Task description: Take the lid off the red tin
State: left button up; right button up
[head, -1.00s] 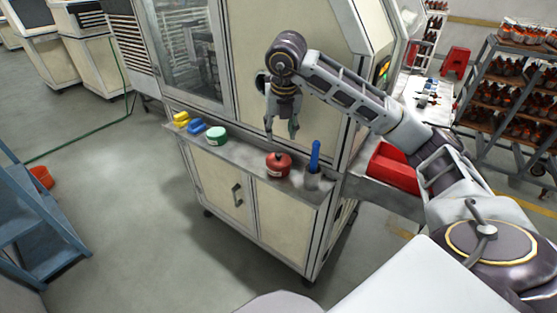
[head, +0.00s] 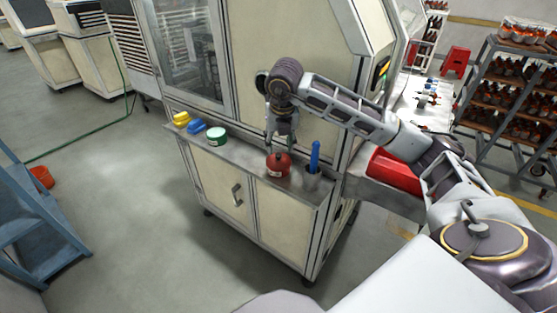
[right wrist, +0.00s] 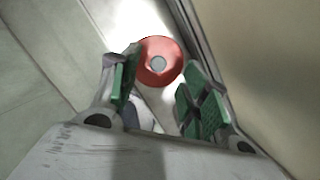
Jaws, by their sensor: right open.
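The red tin (head: 277,166) stands upright on the narrow metal ledge of the machine, with its lid on top. In the right wrist view the red lid (right wrist: 146,72) shows from above, with a pale round knob (right wrist: 158,64) in its middle. My right gripper (head: 281,150) is just above the tin, pointing down, with its fingers apart. In the right wrist view its green-padded fingers (right wrist: 155,92) are open, and the lid lies just beyond and between their tips. I cannot tell whether they touch it. My left gripper is not in view.
On the ledge (head: 240,152), a blue upright tool in a holder (head: 314,158) stands close right of the tin. A green tin (head: 217,136), a blue item (head: 196,127) and a yellow item (head: 181,118) sit to the left. The machine's wall (head: 315,95) rises close behind.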

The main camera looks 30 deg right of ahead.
aim_at(278, 155)
jog(key=shift+f, duration=0.65)
jog(key=shift+p+x, duration=0.35)
jog(key=shift+x, duration=0.6)
jog(key=shift+w+f, duration=0.15)
jog(key=shift+f, duration=0.7)
jog(key=shift+c, duration=0.8)
jog(key=c, duration=0.5)
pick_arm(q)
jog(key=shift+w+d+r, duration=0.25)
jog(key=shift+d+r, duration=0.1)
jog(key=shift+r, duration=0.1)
pick_arm(e)
jog(key=c, duration=0.3)
